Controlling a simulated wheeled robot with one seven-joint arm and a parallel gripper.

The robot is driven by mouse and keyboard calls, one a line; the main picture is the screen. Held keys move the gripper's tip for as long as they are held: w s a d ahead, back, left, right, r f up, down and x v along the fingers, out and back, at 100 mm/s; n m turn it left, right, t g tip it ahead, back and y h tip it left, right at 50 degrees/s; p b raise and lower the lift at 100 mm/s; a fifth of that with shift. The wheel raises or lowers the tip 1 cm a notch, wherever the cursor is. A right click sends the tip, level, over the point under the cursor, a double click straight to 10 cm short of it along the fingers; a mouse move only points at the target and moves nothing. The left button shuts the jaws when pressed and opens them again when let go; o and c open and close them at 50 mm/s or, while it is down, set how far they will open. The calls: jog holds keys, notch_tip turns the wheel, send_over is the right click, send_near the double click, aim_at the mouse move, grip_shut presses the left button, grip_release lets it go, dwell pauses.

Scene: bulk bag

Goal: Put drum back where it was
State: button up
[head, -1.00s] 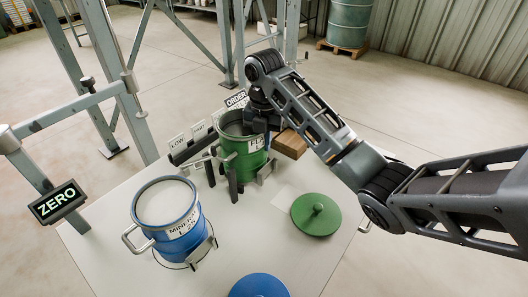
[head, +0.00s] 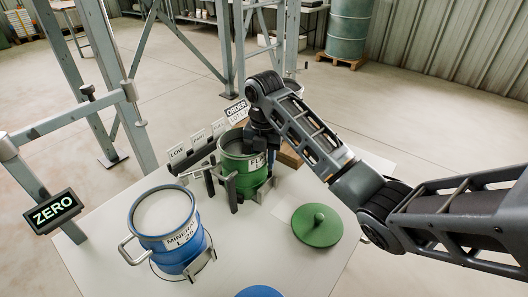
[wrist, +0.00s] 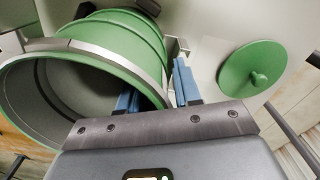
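The open green drum (head: 236,166) is upright at the middle of the table, among grey posts (head: 231,190) of a holder. It looks empty inside in the wrist view (wrist: 120,38). Whether the drum's base touches the table is hidden. A blue drum (head: 180,238) marked MINERAL, full of pale material, stands at front left. The green lid (head: 316,225) lies to the right; it also shows in the wrist view (wrist: 252,68).
A blue lid (head: 262,292) lies at the front edge. LOW, PART and other signs (head: 197,142) stand behind the green drum, near an ORDER sign (head: 236,111). A display (head: 51,212) reads ZERO. A wooden block (head: 289,158) lies behind my gripper. Steel frame legs rise at left.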

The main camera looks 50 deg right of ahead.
jog(key=shift+r+p, duration=2.05)
jog(key=shift+r, duration=3.9)
